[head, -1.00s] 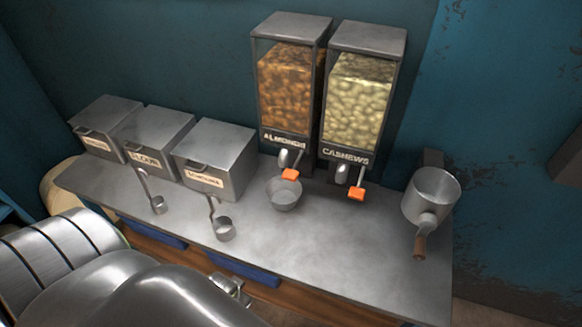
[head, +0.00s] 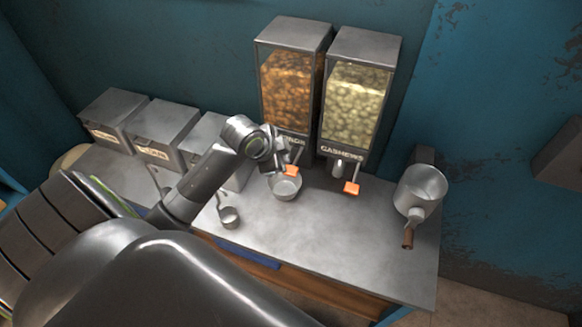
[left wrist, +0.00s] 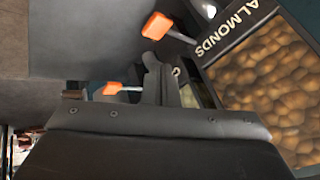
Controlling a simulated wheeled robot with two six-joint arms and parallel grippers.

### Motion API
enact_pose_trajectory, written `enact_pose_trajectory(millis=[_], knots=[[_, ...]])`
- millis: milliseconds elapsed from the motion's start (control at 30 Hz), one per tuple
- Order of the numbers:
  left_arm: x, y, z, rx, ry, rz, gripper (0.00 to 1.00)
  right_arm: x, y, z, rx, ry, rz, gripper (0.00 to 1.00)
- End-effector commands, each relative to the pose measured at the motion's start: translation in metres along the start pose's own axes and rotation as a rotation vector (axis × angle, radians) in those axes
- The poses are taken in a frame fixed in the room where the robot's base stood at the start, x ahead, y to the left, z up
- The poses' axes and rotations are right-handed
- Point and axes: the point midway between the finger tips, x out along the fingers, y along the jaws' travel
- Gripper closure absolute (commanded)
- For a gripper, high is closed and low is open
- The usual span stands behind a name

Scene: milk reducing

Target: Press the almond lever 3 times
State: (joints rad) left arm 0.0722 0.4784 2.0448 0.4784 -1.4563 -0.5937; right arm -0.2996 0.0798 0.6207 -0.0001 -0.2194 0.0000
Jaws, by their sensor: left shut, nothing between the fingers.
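The almond dispenser (head: 285,85) is a clear-fronted metal box of brown nuts, with an orange-tipped lever (head: 291,171) low on its front. My left gripper (head: 281,158) is shut and empty, just at the left of this lever and in front of the dispenser's lower part. In the left wrist view the gripper's fingers (left wrist: 160,78) are together, and the almond lever's orange tip (left wrist: 157,25) is apart from them, beside the ALMONDS label. A small metal bowl (head: 286,188) stands below the almond spout, which is partly hidden by my gripper.
The cashew dispenser (head: 357,100) stands close on the right, with its own orange lever (head: 352,188). Lidded metal bins (head: 164,128) line the left, partly behind my arm. The counter's front middle is clear.

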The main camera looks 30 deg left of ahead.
Motion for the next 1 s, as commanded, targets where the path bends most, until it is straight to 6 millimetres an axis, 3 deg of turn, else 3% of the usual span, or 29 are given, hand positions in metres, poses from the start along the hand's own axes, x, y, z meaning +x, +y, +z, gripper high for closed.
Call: enact_pose_trajectory(millis=[100,300,733,1000], knots=[[-0.002,-0.026,-0.017,0.069,0.028,-0.011,1.0,0.0,-0.001,0.0,0.001,0.0,-0.001,0.64],[-0.004,-0.042,-0.028,0.115,0.049,-0.016,1.0,0.0,-0.001,0.0,0.001,0.0,-0.002,0.64],[-0.002,-0.041,-0.027,0.115,0.049,-0.016,1.0,0.002,-0.001,0.001,0.001,-0.001,-0.001,0.64],[0.012,-0.035,-0.02,0.115,0.049,-0.016,1.0,0.021,-0.003,0.003,0.001,-0.002,-0.001,0.64]])
